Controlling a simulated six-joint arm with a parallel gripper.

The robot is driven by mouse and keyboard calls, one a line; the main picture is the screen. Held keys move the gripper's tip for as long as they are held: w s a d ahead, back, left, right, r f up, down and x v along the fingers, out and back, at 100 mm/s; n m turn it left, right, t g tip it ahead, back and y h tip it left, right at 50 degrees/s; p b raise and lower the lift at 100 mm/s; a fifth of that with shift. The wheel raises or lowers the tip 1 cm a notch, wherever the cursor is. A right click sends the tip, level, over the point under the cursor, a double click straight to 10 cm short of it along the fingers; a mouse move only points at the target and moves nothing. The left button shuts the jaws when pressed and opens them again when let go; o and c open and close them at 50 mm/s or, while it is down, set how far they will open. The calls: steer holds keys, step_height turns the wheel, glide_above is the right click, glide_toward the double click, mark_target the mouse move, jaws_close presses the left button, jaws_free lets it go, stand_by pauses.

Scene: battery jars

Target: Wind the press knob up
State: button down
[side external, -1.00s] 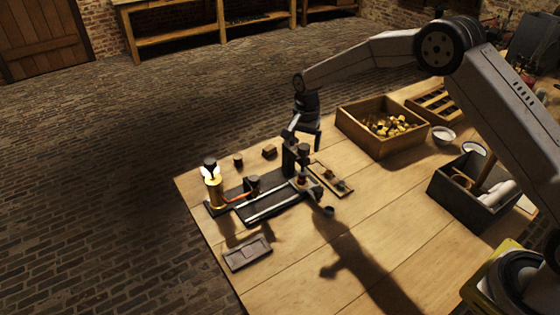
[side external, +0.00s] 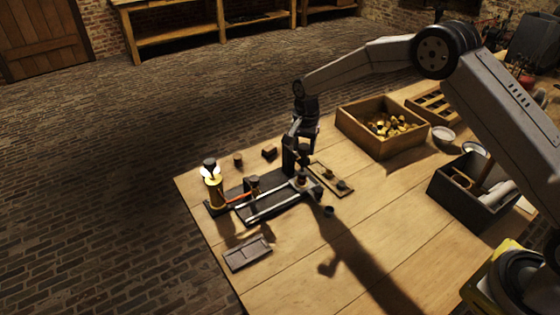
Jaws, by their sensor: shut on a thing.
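The press stands on a dark base with pale rails (side external: 268,203) near the table's far left corner. Its dark upright post (side external: 289,155) rises at the right end of the base. My gripper (side external: 303,148) points down at the top of the press, beside the post, and is shut on the press knob. The knob is mostly hidden by the jaws and too small and dark to make out. A small jar-like piece (side external: 302,178) sits below the press head; I cannot tell whether the press touches it.
A lit lamp (side external: 212,187) stands at the base's left end. A small board (side external: 332,180) with little parts lies right of the press. A dark tray (side external: 247,253) lies in front. A wooden box of brass pieces (side external: 352,133) stands behind right. The front middle table is clear.

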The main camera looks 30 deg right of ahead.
mark_target(305, 147)
steer(key=shift+n, duration=2.2)
steer(key=shift+c, duration=0.9)
jaws_free()
steer(key=shift+r, duration=0.1)
steer(key=shift+r, duration=3.85)
steer(key=shift+s, duration=0.1)
